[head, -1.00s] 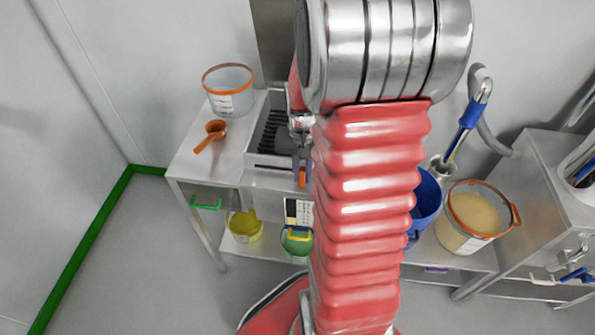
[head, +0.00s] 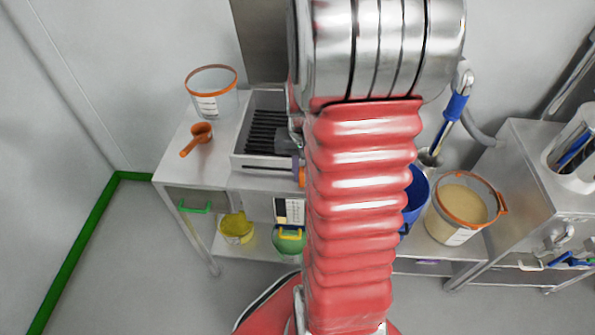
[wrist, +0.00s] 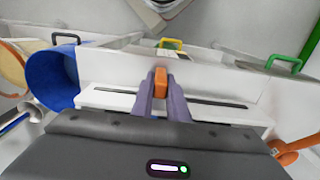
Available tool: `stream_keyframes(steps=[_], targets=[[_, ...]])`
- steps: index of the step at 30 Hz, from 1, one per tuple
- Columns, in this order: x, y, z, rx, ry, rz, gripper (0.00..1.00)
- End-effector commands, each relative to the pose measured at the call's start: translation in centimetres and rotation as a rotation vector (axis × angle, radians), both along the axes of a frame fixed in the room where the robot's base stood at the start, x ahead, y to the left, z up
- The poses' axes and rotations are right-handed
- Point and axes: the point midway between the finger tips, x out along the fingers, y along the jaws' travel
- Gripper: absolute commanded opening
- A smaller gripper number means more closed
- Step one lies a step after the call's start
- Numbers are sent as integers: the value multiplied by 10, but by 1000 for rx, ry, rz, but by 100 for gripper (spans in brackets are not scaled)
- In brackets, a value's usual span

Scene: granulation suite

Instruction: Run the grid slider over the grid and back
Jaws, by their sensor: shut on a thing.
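The grid slider's orange handle (wrist: 160,82) is between the two purple-grey fingers of my gripper (wrist: 160,96) in the wrist view. The fingers are shut on it, above a long dark slot (wrist: 205,101) in a white ledge. In the head view a sliver of the orange handle (head: 302,177) shows at the front of the grid machine, beside my arm. The dark ribbed grid (head: 265,130) lies inside the light grey, open-topped tray (head: 262,162). My arm hides the tray's right part and most of my gripper in the head view.
An orange scoop (head: 199,137) and a clear orange-rimmed tub (head: 212,90) stand left of the tray. A blue bucket (head: 414,200) and a tub of pale powder (head: 462,210) are right of my arm. Green and yellow tubs sit on the lower shelf.

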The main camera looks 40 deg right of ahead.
Motion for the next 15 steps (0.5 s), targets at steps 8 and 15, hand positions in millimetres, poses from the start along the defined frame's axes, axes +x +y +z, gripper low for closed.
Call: stream_keyframes(steps=[8, 15], targets=[[-11, -12, 1, -3, -3, -1, 0], [-21, -21, 1, -4, -3, -1, 0]])
